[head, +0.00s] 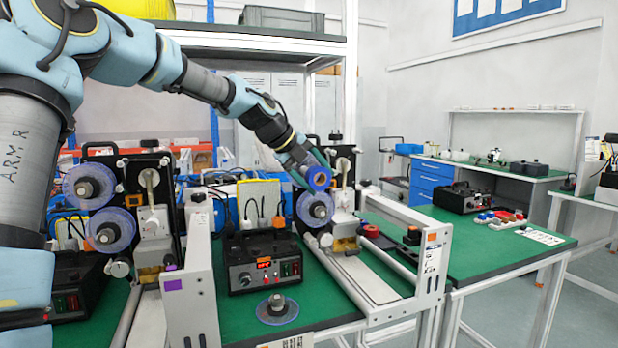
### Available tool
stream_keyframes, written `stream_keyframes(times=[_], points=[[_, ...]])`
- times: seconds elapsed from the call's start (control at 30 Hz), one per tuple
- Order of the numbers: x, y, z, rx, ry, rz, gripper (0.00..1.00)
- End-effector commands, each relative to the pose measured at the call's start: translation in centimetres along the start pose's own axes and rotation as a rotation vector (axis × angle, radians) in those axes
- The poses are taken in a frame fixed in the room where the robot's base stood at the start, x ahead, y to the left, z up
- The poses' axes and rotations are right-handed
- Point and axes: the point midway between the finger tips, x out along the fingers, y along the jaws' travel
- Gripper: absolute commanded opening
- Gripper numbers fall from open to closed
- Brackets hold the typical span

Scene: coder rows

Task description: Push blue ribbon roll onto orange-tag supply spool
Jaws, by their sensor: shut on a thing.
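My gripper (299,170) reaches in from the upper left and is shut on the blue ribbon roll (319,178). The roll is a small blue ring with a lighter core, held upright at the front of the right coder. That coder's frame carries an orange tag (432,238). A clear-flanged spool with a grey hub (316,208) sits just below the roll on this coder. The upper spool position is hidden behind my gripper and the roll. I cannot tell whether the roll touches a hub.
The left coder has a purple tag (173,284) and two clear-flanged spools (89,186). A black control box (264,262) and a loose flanged hub (277,308) stand on the green bench between the coders. Another green bench (480,240) lies right.

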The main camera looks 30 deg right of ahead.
Motion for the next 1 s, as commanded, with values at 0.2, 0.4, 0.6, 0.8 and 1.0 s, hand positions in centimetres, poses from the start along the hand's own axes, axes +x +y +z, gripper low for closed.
stream_keyframes(times=[0.2, 0.4, 0.6, 0.8, 1.0], points=[[0.0, -0.3, 1.3, 0.001, 0.002, -0.003, 0.16], [0.2, -0.3, 3.0, 0.0, 0.001, -0.002, 0.16], [0.5, -0.2, 4.3, 0.001, 0.001, -0.002, 0.16], [0.7, -0.1, 4.8, 0.0, 0.001, -0.001, 0.16], [0.8, 0.0, 4.8, 0.001, 0.0, -0.001, 0.16]])
